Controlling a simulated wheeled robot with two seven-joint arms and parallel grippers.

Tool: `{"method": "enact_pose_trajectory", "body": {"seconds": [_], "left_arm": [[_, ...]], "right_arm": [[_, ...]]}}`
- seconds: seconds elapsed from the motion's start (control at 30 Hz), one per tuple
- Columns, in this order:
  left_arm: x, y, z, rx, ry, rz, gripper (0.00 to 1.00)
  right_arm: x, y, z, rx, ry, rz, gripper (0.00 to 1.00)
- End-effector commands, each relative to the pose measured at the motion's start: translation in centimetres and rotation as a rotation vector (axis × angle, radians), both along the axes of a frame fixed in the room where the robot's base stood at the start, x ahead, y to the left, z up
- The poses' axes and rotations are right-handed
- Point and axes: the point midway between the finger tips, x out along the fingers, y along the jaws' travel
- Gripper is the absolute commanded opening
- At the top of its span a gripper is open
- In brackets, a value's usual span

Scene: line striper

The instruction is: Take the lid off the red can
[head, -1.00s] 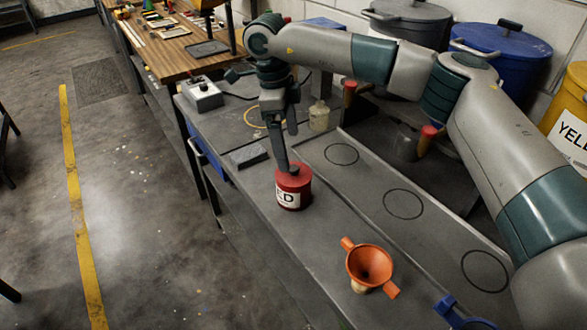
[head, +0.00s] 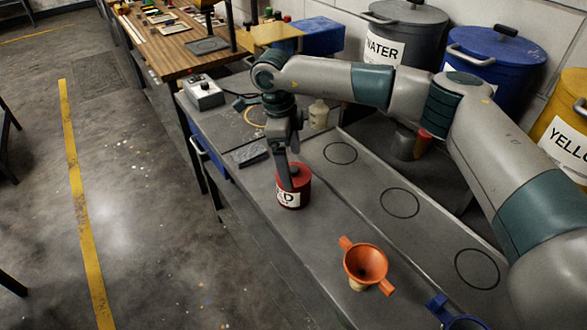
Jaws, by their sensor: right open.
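The red can (head: 302,197) stands upright on the grey bench, with a white label on its front that is partly readable. Its red lid (head: 303,175) is on top, with a dark knob in the middle. My right gripper (head: 290,178) points down at the lid, its fingers open. One finger hangs in front of the can's upper left side and hides part of the lid and knob. I cannot tell whether it touches. My left gripper is not in view.
An orange funnel (head: 366,264) stands to the right of the can, with a blue one (head: 452,318) at the bottom edge. A tray (head: 435,230) with drawn circles lies behind. A dark block (head: 249,153), a grey control box (head: 203,93) and a pale bottle (head: 319,115) stand farther back.

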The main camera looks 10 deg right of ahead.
Motion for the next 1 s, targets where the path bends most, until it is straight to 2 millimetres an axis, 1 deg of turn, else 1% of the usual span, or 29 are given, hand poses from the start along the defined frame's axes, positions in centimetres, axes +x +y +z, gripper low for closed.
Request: {"method": "enact_pose_trajectory", "body": {"seconds": [0.03,0.1,0.2,0.67,0.77,0.8,0.87,1.0], "left_arm": [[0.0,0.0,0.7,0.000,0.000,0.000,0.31],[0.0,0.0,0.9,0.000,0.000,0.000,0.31],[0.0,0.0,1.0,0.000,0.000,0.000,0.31],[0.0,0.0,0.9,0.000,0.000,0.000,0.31],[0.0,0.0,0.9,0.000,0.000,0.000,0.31],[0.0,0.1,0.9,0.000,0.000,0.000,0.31],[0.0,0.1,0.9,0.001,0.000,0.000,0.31],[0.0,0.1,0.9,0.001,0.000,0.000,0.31]], "right_arm": [[-0.1,-0.1,-0.4,0.000,0.003,-0.001,0.94],[-0.1,-0.2,-1.1,0.000,0.003,-0.001,0.94],[-0.1,-0.3,-1.7,0.000,0.000,-0.001,0.94],[-0.1,-0.3,-1.8,0.000,0.000,-0.001,0.94],[-0.1,-0.3,-1.8,0.000,0.000,-0.001,0.73],[-0.1,-0.3,-1.8,0.000,0.000,-0.001,0.63],[-0.1,-0.3,-1.8,0.000,0.000,-0.001,0.50],[-0.1,-0.3,-1.8,0.001,0.000,-0.001,0.50]]}}
